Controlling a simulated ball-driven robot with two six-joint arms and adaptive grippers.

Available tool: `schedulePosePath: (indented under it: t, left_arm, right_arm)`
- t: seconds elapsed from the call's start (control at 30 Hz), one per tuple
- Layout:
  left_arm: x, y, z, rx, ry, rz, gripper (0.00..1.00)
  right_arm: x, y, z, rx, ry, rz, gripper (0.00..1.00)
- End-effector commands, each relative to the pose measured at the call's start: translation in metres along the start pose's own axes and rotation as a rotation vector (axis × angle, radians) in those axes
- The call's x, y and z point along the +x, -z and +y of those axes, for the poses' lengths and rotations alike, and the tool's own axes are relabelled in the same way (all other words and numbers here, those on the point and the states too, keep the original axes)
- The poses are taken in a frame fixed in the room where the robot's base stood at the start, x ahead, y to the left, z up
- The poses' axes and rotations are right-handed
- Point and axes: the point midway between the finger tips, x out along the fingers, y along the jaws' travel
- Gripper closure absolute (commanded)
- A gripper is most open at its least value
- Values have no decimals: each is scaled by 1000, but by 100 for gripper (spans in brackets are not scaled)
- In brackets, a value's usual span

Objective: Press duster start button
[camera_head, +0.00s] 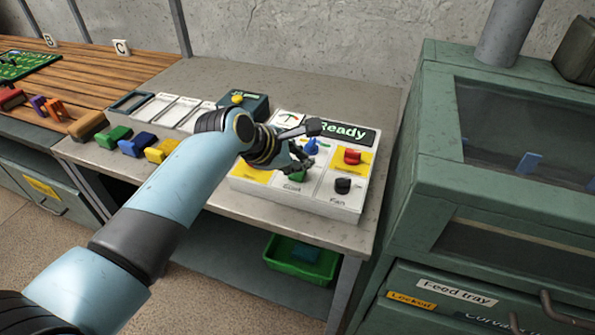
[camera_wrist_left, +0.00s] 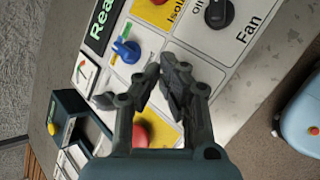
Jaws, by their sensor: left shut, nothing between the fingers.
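A white control panel (camera_head: 325,205) lies on the grey bench with a dark display reading "Ready" (camera_head: 344,132). On it are a blue knob (camera_head: 311,146), a red button on a yellow patch (camera_head: 352,156) and a black knob (camera_head: 343,185) labelled "Fan". A green control shows only partly behind my gripper. My left gripper (camera_head: 306,160) is shut and empty, just over the panel's middle. In the left wrist view its fingertips (camera_wrist_left: 166,66) point at the panel, below the blue knob (camera_wrist_left: 126,50). Contact cannot be told.
A teal box with a yellow button (camera_head: 237,99) stands behind the panel. Coloured blocks (camera_head: 135,145) and white trays (camera_head: 178,112) lie to the left. A green cabinet (camera_head: 430,160) stands close on the right. A green bin (camera_head: 300,262) sits on the shelf below.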

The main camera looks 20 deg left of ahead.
Motion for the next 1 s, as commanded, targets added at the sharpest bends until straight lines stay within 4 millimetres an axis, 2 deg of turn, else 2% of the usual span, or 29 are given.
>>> schedulePosePath:
  t: [1.0]
  left_arm:
    - [5,4,-4,0,0,1,100]
  right_arm:
    - [-2,0,-5,2,6,0,100]
